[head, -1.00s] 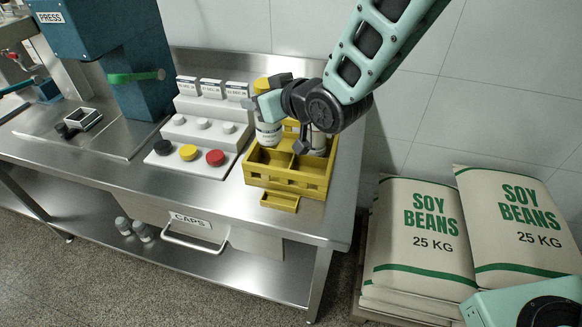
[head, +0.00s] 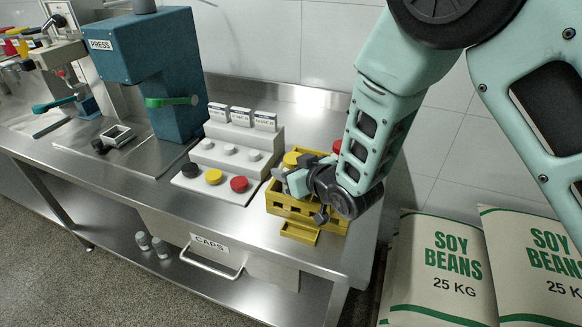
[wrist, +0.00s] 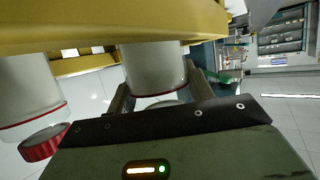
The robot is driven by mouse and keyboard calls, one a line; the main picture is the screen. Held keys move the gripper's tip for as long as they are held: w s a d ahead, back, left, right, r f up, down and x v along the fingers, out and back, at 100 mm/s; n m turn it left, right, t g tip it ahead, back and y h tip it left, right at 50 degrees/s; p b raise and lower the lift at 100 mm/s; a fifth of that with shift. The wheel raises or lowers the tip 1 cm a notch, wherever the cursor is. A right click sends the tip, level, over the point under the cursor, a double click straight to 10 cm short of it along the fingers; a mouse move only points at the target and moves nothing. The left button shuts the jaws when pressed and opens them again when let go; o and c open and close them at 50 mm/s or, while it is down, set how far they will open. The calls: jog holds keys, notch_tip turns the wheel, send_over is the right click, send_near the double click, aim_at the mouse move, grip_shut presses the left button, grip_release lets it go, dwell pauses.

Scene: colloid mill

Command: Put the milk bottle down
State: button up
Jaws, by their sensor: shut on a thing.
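The white milk bottle (wrist: 155,68) shows between my fingers in the wrist view, which is upside down. Its lower end is hidden behind the yellow crate wall (wrist: 100,30), so I cannot tell whether it touches the crate floor. My gripper (head: 298,183) is shut on it at the yellow crate (head: 312,219). A yellow cap (head: 291,159) shows beside my gripper in the head view, probably this bottle's. A second white bottle (wrist: 28,90) with a red cap (wrist: 42,143) is beside it; that cap shows behind my gripper in the head view (head: 337,146).
A stepped white stand (head: 236,155) with black, yellow and red caps is left of the crate. The blue press (head: 150,65) stands further left. Soy bean sacks (head: 435,265) are on the right. A strip of steel bench (head: 352,245) right of the crate is clear.

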jog(key=o, duration=0.7)
jog(key=shift+f, duration=0.15)
jog(key=o, duration=0.4)
jog(key=shift+o, duration=0.2)
jog(key=shift+r, duration=0.2)
jog(key=b+v, duration=0.2)
jog(key=v, duration=1)
jog(key=shift+b, duration=0.4)
jog(key=s+d+r+g+h, duration=0.2)
jog(key=s+d+g+h, duration=0.1)
jog(key=s, duration=0.8)
jog(key=s+d+r+g+h, duration=0.1)
jog(key=s+d+g+h, duration=0.3)
jog(key=s+g, duration=0.4)
jog(key=s+d, duration=0.1)
jog(key=s, duration=0.2)
jog(key=shift+d+r, duration=0.35)
jog(key=shift+r, duration=0.05)
